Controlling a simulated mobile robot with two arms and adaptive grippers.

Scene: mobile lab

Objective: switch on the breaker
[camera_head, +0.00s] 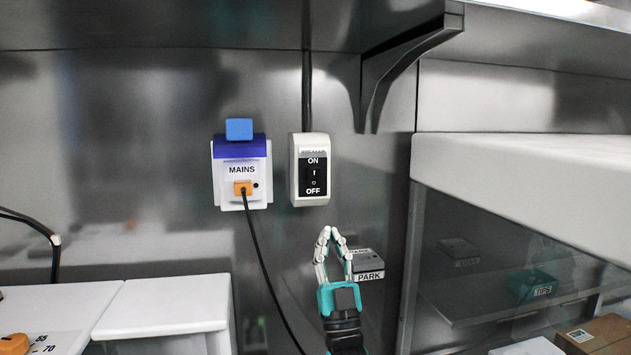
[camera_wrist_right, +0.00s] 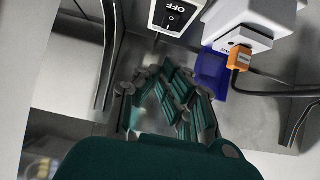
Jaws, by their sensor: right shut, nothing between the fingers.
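The breaker (camera_head: 309,169) is a white box on the metal wall with a black rocker switch marked ON at the top and OFF at the bottom. In the right wrist view the breaker (camera_wrist_right: 177,14) is at the top, with its OFF end showing and part cut off. My right gripper (camera_head: 324,232) is below the breaker, apart from it, pointing up. Its fingertips are together and hold nothing. It also shows in the right wrist view (camera_wrist_right: 168,62). Which way the rocker is tilted I cannot tell. My left gripper is not in view.
A MAINS socket (camera_head: 242,188) with an orange plug (camera_head: 243,187) and hanging black cable is left of the breaker. A PARK holder (camera_head: 368,264) is just right of my gripper. A shelf bracket (camera_head: 400,65) is above right. A white cabinet (camera_head: 530,175) stands at right.

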